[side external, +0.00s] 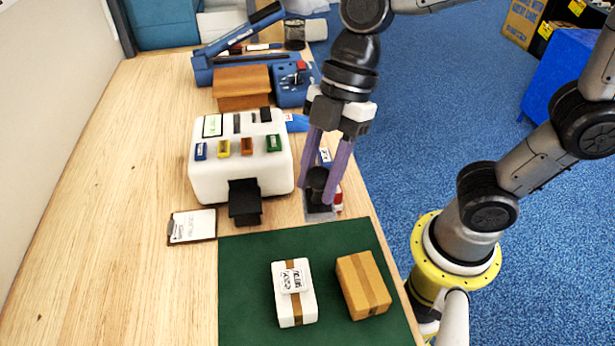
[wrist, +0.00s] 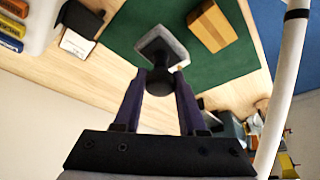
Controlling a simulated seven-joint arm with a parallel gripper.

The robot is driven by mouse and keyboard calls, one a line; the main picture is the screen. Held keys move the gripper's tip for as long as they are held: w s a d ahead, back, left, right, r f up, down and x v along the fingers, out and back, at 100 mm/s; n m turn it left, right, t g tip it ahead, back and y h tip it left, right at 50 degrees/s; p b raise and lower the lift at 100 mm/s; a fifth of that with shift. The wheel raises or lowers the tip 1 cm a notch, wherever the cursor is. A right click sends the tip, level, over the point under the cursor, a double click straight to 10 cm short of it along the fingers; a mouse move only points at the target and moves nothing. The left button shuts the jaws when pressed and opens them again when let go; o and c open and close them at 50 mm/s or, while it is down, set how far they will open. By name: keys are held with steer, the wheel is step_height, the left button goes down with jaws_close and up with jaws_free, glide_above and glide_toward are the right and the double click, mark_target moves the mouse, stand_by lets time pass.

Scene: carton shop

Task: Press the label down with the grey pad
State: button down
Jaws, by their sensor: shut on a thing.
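My gripper (side external: 327,180) is shut on the black knob of the grey pad (side external: 320,214), at the far edge of the green mat. In the wrist view, the fingers (wrist: 160,85) grip the knob and the grey pad (wrist: 165,42) lies beyond it. The white label (side external: 291,279), with black print, lies on top of the white carton (side external: 297,311), which has a brown tape strip. The label looks slightly skewed on the carton; I cannot tell if it lies flat. The pad is apart from the label. In the wrist view the pad hides most of the white carton.
A brown carton (side external: 363,286) stands right of the white one on the green mat (side external: 240,262). A white label machine (side external: 242,170) with a black outlet stands behind, beside a clipboard (side external: 193,226). A blue tool and an orange box (side external: 242,84) are farther back. The left of the table is clear.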

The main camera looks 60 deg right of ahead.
steer(key=c, duration=1)
jaws_free()
jaws_close()
steer(key=shift+w, duration=0.15)
steer(key=w+a, duration=0.1)
steer(key=a, duration=0.2)
glide_above(291, 271)
steer(key=shift+n, duration=0.3)
steer(key=shift+f, duration=3.8)
